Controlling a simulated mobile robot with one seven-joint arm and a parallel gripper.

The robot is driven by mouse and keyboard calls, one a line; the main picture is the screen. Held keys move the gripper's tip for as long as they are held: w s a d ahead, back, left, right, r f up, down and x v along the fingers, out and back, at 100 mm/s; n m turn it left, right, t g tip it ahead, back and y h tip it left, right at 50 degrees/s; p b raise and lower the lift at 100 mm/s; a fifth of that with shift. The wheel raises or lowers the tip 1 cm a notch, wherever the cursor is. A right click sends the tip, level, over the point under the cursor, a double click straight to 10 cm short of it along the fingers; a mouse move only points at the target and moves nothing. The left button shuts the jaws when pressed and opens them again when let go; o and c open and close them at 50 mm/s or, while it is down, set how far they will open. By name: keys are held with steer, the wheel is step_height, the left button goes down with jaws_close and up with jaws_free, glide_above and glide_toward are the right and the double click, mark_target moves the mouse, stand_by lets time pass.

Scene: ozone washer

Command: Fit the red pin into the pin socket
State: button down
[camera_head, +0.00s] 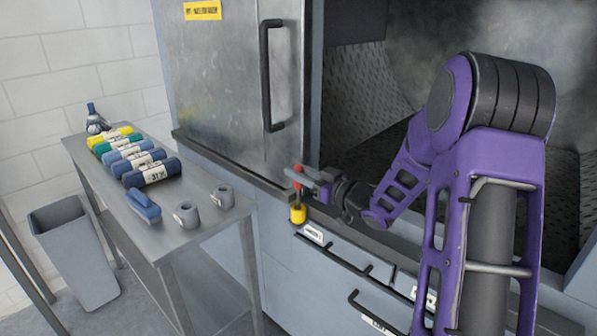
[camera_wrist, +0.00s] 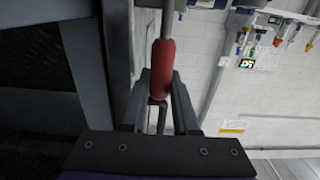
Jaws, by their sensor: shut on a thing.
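The red pin (camera_head: 297,184) is held in my gripper (camera_head: 305,178), in front of the washer's lower edge beside the open doorway. In the wrist view the pin's red grip (camera_wrist: 162,68) stands between the two fingers of my gripper (camera_wrist: 160,90), with a thin grey rod beyond it. A small yellow fitting (camera_head: 298,213) shows directly below the pin in the head view. I cannot tell whether it is the pin socket, nor whether pin and fitting touch. My arm reaches in from the right.
A metal table (camera_head: 189,238) at left holds several coloured rolls (camera_head: 153,173), a blue brush-like item (camera_head: 143,206) and two grey cups (camera_head: 223,196). A grey bin (camera_head: 76,256) stands beside it. The washer door (camera_head: 235,90) and drawer handles (camera_head: 335,258) are close to my gripper.

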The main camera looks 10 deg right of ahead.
steer(key=shift+f+b, duration=0.55)
steer(key=shift+f, duration=0.25)
steer(key=c, duration=0.6)
jaws_free()
steer(key=shift+d, duration=0.1)
steer(key=v, duration=1.7)
steer(key=shift+s+p, duration=0.2)
steer(key=shift+p, duration=0.2)
steer(key=shift+r, duration=0.1)
